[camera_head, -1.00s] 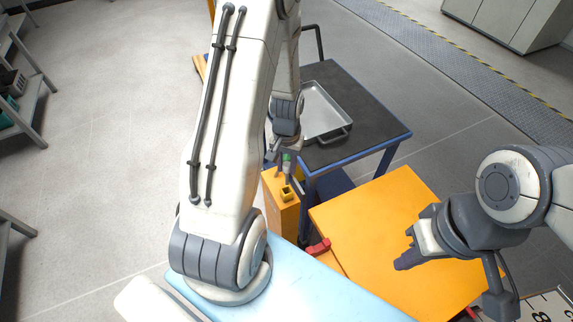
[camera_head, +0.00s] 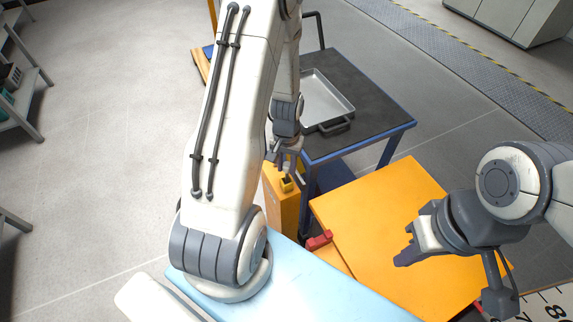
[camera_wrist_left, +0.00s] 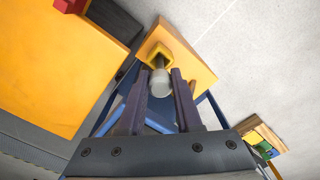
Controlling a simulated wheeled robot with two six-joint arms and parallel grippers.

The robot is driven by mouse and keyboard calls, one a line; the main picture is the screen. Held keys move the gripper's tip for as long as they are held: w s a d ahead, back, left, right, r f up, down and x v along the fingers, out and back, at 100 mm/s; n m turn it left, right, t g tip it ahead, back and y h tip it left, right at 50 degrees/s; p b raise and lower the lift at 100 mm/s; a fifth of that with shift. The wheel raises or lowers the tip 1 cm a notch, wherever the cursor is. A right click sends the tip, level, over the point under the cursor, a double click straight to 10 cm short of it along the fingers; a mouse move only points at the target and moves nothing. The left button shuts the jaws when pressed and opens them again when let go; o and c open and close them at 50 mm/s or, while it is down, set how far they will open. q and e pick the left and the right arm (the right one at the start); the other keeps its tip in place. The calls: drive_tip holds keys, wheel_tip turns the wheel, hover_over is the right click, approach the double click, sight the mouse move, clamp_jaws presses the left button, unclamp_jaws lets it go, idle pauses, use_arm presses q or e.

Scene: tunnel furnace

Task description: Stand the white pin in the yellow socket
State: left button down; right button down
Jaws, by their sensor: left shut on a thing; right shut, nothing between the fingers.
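The yellow socket (camera_head: 287,186) sits on top of an orange post (camera_head: 281,205), and it also shows in the left wrist view (camera_wrist_left: 170,47). My left gripper (camera_head: 286,163) is just above the socket. In the left wrist view its dark fingers (camera_wrist_left: 158,95) are shut on the white pin (camera_wrist_left: 160,83). The pin's far end lies over the socket's opening; I cannot tell how far inside it is. In the head view the pin is too small or hidden to make out. My right gripper (camera_head: 402,255) is shut and empty over the orange panel.
A blue cart with a dark top (camera_head: 375,112) holds a metal tray (camera_head: 327,98) behind the post. An orange panel (camera_head: 375,205) with a red piece (camera_head: 319,240) at its left edge is right of the post. A light blue surface (camera_head: 320,290) is in front.

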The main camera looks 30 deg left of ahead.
use_arm(q)
drive_tip(key=c, duration=0.5)
unclamp_jaws()
drive_tip(key=shift+r, duration=0.1)
wheel_tip(320, 180, up, 10)
drive_tip(key=shift+r+p, duration=0.15)
drive_tip(key=shift+p, duration=0.25)
idle(0.3)
